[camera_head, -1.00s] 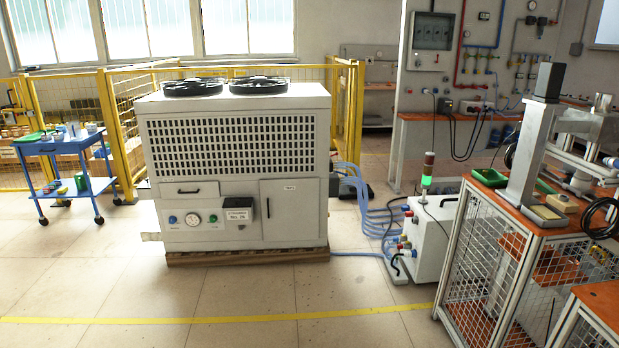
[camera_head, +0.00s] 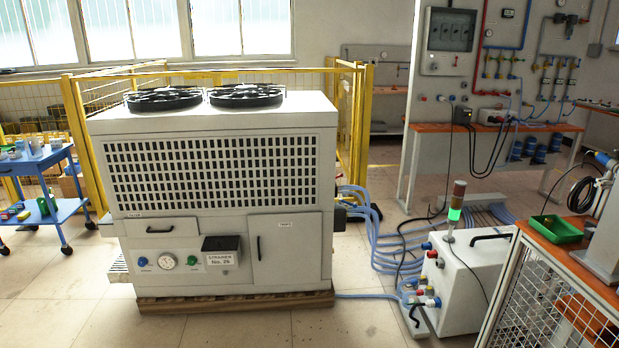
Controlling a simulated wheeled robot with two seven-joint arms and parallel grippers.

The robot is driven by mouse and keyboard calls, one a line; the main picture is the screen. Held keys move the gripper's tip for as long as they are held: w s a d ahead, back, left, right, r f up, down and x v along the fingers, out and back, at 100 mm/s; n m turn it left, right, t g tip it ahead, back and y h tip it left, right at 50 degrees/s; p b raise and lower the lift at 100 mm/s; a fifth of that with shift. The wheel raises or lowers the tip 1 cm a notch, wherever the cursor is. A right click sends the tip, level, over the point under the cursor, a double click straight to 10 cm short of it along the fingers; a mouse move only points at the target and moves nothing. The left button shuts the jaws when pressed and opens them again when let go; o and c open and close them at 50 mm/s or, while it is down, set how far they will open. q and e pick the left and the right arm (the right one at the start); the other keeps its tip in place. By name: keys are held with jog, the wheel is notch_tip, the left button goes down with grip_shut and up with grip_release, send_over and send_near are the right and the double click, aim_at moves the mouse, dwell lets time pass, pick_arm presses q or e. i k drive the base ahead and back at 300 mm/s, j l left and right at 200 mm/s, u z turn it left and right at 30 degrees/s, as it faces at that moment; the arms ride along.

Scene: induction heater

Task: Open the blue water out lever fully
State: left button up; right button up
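No lever labelled as the blue water out lever can be made out at this distance. The wall behind carries red and blue pipes with small valves (camera_head: 498,70), too small to tell their lever positions. A white floor box (camera_head: 470,275) at the right front has small blue and red fittings (camera_head: 430,290) on its left side, with blue hoses (camera_head: 395,245) running near it. A large white chiller cabinet (camera_head: 290,200) stands at the left centre, with a blue knob, a round gauge and a green knob on its front. Neither of my grippers is in view.
A wire-sided bench (camera_head: 530,310) with a green tray (camera_head: 556,228) stands at the right. An orange-topped bench (camera_head: 550,127) stands under the wall pipes. A blue cart (camera_head: 50,160) is at the left. Hoses lie across the floor. Open floor lies in front of the chiller.

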aim_at(340, 200)
jog(key=i, duration=1.25)
jog(key=i+z, duration=0.1)
jog(key=z, duration=0.3)
jog(key=i+l+z, duration=0.2)
jog(key=i+l, duration=0.15)
jog(key=i+l+z, duration=0.15)
jog(key=i+l, duration=0.15)
jog(key=i, duration=0.3)
jog(key=i+l+z, duration=0.2)
jog(key=i, duration=0.25)
